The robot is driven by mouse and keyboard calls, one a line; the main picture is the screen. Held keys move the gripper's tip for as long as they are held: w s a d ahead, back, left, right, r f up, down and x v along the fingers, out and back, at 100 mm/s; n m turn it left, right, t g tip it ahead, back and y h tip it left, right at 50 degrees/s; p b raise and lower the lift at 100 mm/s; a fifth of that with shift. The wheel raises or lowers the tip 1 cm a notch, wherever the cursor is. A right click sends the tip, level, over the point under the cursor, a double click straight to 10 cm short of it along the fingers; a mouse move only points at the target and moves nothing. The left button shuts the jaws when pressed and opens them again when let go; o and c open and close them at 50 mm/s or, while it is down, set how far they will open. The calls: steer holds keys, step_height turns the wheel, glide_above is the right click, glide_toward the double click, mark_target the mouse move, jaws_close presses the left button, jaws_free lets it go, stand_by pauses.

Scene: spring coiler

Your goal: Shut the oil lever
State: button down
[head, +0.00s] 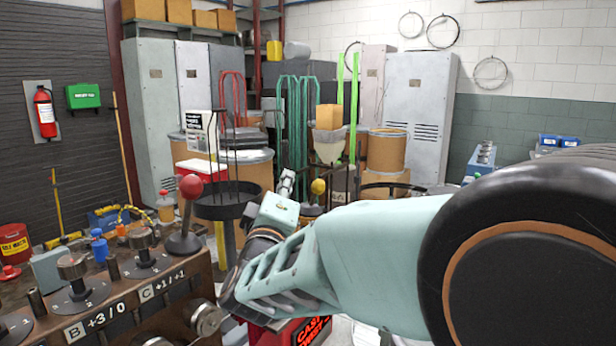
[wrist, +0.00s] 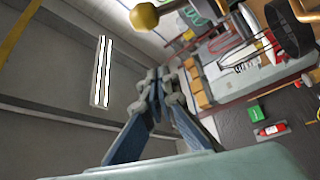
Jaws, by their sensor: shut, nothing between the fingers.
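My gripper (head: 287,182) is near the middle of the head view, partly hidden by my arm. In the wrist view its fingers (wrist: 160,85) come together at the tips, shut and empty. A lever with a red ball knob (head: 190,186) stands upright on the brown machine panel, left of my gripper and apart from it. A yellow ball knob (head: 318,187) shows just right of my gripper; it also shows at the top of the wrist view (wrist: 144,16), apart from the fingers. Its shaft is mostly hidden. No label tells me which knob is the oil lever.
The machine panel (head: 110,318) carries dials and small knobs at lower left. A black round tray with wire rods (head: 226,208) stands behind the red knob. Drums (head: 386,150) and grey cabinets (head: 418,110) fill the back. My arm covers the lower right.

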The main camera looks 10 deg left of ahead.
steer(key=v, duration=0.7)
steer(key=shift+d, duration=0.15)
